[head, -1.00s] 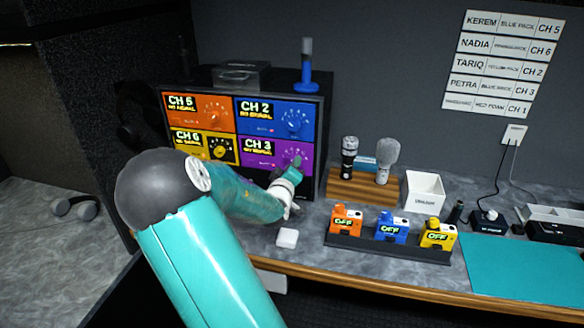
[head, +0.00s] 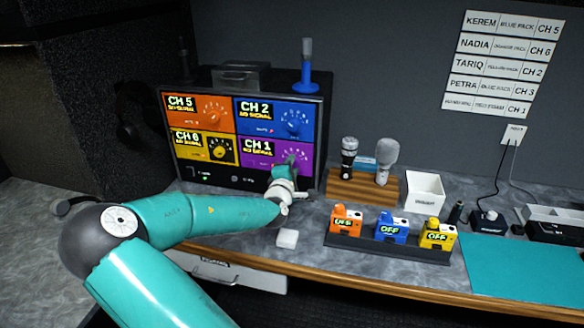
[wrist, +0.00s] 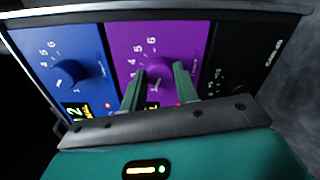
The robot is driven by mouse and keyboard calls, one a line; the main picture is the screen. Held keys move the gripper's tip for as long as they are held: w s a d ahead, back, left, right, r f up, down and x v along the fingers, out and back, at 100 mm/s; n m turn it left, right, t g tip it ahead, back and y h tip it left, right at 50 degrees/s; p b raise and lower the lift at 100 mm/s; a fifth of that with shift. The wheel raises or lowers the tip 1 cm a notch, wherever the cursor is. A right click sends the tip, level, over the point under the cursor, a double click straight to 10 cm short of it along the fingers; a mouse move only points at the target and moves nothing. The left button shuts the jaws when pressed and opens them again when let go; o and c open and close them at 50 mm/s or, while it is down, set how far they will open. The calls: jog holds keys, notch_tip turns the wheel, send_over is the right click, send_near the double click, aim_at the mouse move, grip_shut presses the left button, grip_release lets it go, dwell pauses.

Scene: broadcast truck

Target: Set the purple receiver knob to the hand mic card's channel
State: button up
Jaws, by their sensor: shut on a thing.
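The purple receiver (head: 256,150) is the lower right panel of the rack, and its display reads CH 1 with NO SIGNAL. Its purple knob (wrist: 157,74) sits between my fingers in the wrist view. My gripper (wrist: 157,84) is shut on this knob; in the head view my gripper (head: 291,164) covers most of it. Numbers ring the knob, but its pointer is hard to make out. On the wall, the bottom card (head: 487,105) ends in CH 1; its left words are too small to read surely. The cards above (head: 505,46) end in CH 5, CH 6, CH 2 and CH 3.
The orange (head: 199,111), blue (head: 276,117) and yellow (head: 204,147) receivers read CH 5, CH 2 and CH 6. Microphones stand in a wooden block (head: 350,188) right of the rack. Several packs sit in a dark tray (head: 385,248) near the desk's front edge.

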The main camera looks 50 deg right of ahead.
jog(key=shift+n, duration=0.5)
jog(key=o, duration=1)
jog(key=shift+c, duration=0.2)
jog(key=v, duration=1.4)
